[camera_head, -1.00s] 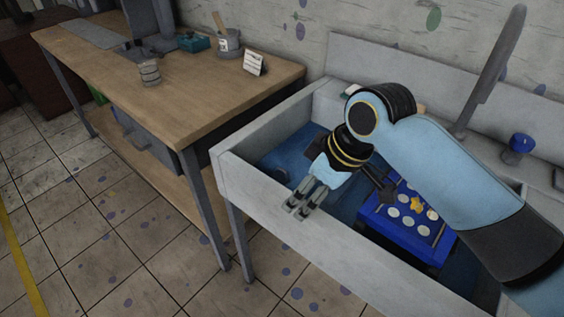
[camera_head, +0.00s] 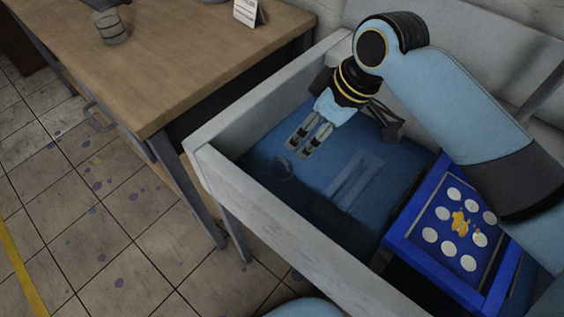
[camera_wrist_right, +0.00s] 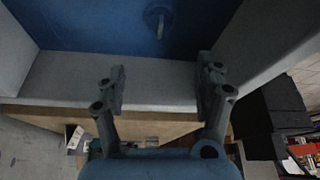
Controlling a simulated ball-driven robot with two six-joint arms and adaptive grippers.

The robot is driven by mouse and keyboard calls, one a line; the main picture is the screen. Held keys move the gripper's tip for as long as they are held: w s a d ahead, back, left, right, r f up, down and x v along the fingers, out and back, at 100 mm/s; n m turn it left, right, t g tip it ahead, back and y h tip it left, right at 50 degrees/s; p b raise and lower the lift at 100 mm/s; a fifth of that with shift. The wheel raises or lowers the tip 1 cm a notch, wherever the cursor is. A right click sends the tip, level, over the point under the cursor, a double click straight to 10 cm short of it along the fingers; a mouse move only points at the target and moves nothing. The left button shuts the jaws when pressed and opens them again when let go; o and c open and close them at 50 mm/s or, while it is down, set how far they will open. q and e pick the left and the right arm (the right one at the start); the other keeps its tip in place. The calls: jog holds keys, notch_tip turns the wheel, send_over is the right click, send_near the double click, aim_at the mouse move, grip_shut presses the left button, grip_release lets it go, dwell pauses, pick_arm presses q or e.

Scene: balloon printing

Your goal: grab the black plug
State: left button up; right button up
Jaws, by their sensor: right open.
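The black plug (camera_head: 283,169) appears as a dark, round shape under the blue water at the left end of the sink basin; its outline is faint. My right gripper (camera_head: 299,148) is open and empty, pointing down over the basin, and overlaps the area just above and right of the plug in the head view. In the right wrist view the gripper's fingers (camera_wrist_right: 161,84) are spread with nothing between them. My left gripper is out of view.
The grey sink wall (camera_head: 270,235) borders the basin. A blue tray (camera_head: 412,244) with white discs and a yellow splash sits across the sink at right.

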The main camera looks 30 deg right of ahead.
jog(key=b, duration=0.3)
send_near(288, 164)
jog(key=x, duration=0.1)
jog(key=b+x, duration=0.1)
jog(key=x, duration=0.3)
jog(key=shift+w+d+f, duration=0.15)
jog(key=shift+d+f, duration=0.15)
jog(key=shift+d, duration=0.05)
jog(key=b+x, duration=0.1)
jog(key=x, duration=0.4)
jog(key=shift+a+f, duration=0.15)
jog(key=shift+a, duration=0.05)
jog(key=c, duration=1.3)
grip_shut()
